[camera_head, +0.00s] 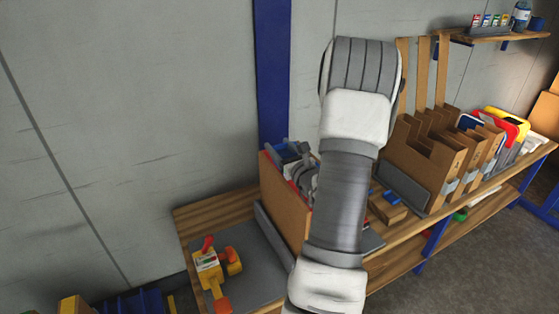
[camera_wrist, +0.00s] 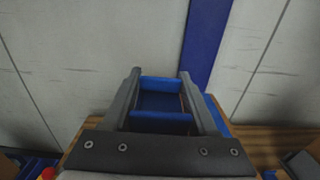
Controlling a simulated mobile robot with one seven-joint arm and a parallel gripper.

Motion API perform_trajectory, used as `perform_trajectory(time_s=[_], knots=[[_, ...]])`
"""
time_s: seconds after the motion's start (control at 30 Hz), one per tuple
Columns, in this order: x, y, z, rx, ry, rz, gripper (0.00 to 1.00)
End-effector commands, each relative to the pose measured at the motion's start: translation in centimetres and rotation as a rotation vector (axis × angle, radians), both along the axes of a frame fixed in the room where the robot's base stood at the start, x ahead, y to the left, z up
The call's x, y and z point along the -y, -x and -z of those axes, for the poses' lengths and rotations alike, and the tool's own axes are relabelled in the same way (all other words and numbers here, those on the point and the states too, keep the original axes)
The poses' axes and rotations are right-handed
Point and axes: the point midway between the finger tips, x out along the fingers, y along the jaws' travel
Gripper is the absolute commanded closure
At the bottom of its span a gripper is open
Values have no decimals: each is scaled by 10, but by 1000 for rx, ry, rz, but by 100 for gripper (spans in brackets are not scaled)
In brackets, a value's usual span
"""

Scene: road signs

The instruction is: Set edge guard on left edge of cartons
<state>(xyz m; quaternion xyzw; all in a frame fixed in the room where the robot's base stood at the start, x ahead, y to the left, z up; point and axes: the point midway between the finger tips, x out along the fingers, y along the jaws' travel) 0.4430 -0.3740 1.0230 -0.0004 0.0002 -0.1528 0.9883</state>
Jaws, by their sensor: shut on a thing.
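My gripper (camera_wrist: 160,80) has its two grey fingers closed on a blue piece (camera_wrist: 160,100), which shows as bars between them in the wrist view. I cannot tell for sure that this is the edge guard. In the head view my gripper (camera_head: 298,172) is partly hidden behind my forearm, at the brown board box (camera_head: 283,210) on the bench. Tall brown cartons (camera_head: 430,155) stand in a row to the right of my arm. My arm hides part of the space between the box and the cartons.
A wooden bench (camera_head: 215,206) runs along the grey wall. A red, yellow and white tool (camera_head: 208,264) lies on its left part. A small wooden block with a blue top (camera_head: 388,207) is right of my arm. A blue post (camera_head: 272,75) stands behind. A shelf (camera_head: 500,36) hangs at upper right.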

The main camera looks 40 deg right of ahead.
Motion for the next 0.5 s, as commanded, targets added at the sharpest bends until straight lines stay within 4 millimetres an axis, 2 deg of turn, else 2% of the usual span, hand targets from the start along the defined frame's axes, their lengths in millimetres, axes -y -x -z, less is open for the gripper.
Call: perform_trajectory(time_s=[0.3,0.5], knots=[[-1,-1,37,0,-1,1,96],[-1,-1,41,1,0,1,96]])
